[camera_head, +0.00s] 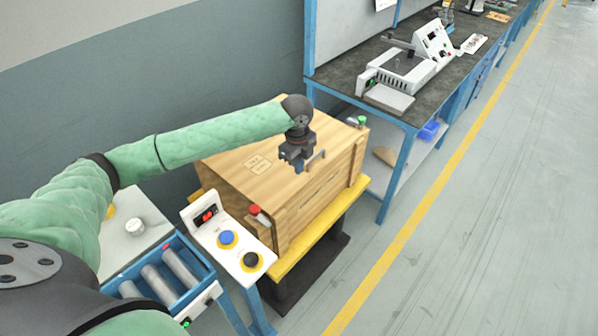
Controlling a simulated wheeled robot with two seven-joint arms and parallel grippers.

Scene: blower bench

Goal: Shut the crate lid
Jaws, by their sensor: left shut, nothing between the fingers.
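The wooden crate (318,199) stands on a yellow-edged platform in the middle of the view. Its lid (232,176) lies flat or nearly flat across the top, with printed marks on it. I cannot tell whether a small gap is left under its edge. My left gripper (297,165) is shut and empty, pointing down over the lid's front edge. Whether it touches the lid is unclear. My left forearm crosses above the lid's far left part. My right gripper is out of view.
A control panel (228,238) with blue and black buttons stands in front of the crate, next to a roller conveyor (168,278). A dark-topped workbench (420,95) with instruments stands behind right. The floor (470,220) to the right is clear.

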